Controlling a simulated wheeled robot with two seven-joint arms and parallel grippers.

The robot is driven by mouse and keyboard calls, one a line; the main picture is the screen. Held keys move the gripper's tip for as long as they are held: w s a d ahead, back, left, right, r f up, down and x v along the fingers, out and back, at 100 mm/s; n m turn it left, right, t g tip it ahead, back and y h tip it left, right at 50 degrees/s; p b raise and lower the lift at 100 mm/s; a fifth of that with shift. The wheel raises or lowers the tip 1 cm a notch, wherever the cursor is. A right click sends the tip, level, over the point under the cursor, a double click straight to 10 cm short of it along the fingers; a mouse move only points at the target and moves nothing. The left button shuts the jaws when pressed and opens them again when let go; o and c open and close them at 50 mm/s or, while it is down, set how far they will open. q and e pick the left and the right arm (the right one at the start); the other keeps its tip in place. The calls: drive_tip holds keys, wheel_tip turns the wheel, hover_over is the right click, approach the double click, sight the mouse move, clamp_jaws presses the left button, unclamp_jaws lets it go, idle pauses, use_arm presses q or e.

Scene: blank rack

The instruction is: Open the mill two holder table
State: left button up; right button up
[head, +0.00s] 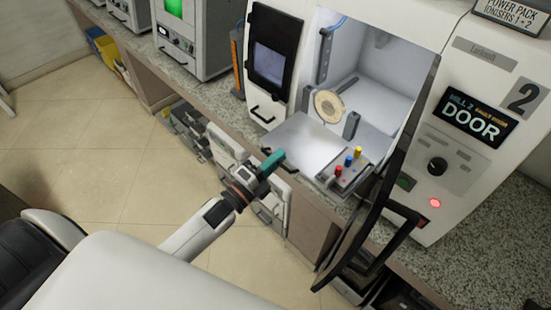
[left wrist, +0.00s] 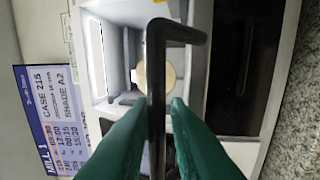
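Mill two (head: 498,62), marked with a 2, has its large black door (head: 345,225) swung open to the right. Its white chamber holds a round tan disc (head: 328,104) in a grey holder, also seen in the left wrist view (left wrist: 170,78). A pale grey plate (head: 296,140) lies in front of the disc. My left gripper (head: 271,161), with green fingers, is at the front edge of this plate, beside a black bar handle (head: 287,169). In the left wrist view a bent black bar (left wrist: 156,90) runs between my parted fingers (left wrist: 153,112); contact is unclear. My right gripper is not in view.
A small block with red, blue and yellow knobs (head: 349,168) sits right of the plate. A dark-windowed panel (head: 272,58) stands to the left. A speckled counter (head: 220,95) runs along the machines. The tiled floor (head: 105,165) is clear at left.

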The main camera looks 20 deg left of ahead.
use_arm(q)
drive_tip(key=b+v, duration=0.4)
drive_tip(key=v, duration=0.8)
idle(0.5)
drive_tip(key=s+a+f+n+g+y, duration=0.25)
drive_tip(key=f+n, duration=0.25)
drive_tip(key=f, duration=0.9)
drive_tip(key=s+a+f+n+g+y, duration=0.1)
drive_tip(key=f+n+g+y, duration=0.3)
drive_tip(key=f, duration=1)
drive_tip(key=s+d+f+n+g, duration=0.2)
drive_tip(key=s+f+n+g, duration=0.3)
drive_tip(key=s+f, duration=0.6)
drive_tip(key=s+d+f+n+g, duration=0.2)
drive_tip(key=s+f+n+g, duration=0.3)
drive_tip(key=s+f, duration=0.6)
drive_tip(key=s+g, duration=0.1)
drive_tip(key=s, duration=0.3)
drive_tip(key=shift+d+f+n, duration=0.25)
drive_tip(key=shift+d+n, duration=0.05)
drive_tip(key=shift+d, duration=0.1)
drive_tip(key=shift+g+y, duration=0.25)
